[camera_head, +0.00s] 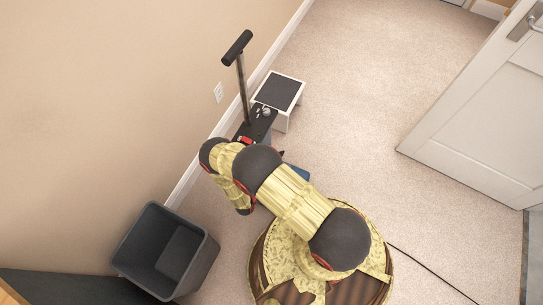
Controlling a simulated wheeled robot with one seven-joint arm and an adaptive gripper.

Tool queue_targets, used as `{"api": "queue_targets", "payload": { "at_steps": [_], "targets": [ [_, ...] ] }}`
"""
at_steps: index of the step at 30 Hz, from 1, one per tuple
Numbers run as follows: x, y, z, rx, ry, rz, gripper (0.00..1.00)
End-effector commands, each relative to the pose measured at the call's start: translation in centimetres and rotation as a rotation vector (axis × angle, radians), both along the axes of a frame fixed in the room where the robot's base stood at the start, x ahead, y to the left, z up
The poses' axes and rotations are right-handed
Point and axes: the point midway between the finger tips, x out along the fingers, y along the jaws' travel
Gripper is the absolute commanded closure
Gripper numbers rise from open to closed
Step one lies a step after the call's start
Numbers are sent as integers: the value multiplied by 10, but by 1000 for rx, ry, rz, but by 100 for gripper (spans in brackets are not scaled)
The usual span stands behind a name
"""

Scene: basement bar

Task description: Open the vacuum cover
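The vacuum (257,122) stands upright near the wall, just beyond my arm. It has a black T-shaped grip (237,47) on a thin metal pole (242,88) and a dark body with a red part low on it. My arm hides the lower part of the body, and I cannot make out the cover or whether it is open. A blue piece (301,172) shows low behind my arm; I cannot tell if it belongs to the vacuum. My arm is folded in front of the vacuum. My gripper's fingers are not clearly visible; a small dark tip shows beside the arm.
A white box with a dark top (279,91) stands behind the vacuum. An empty dark bin (167,250) is at the lower left by the wall. A white door (478,105) stands at the right. A thin cable (431,271) crosses the floor. The carpet (355,95) between is clear.

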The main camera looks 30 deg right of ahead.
Motion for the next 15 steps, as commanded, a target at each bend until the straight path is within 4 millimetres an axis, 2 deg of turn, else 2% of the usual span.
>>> {"api": "queue_targets", "payload": {
  "at_steps": [1,3,12,15],
  "targets": [
    [0,0,0,-1,0,1,100],
    [0,0,0,-1,0,1,91],
    [0,0,1,-2,-2,0,74],
    [1,0,2,-2,-4,1,74]
  ]
}}
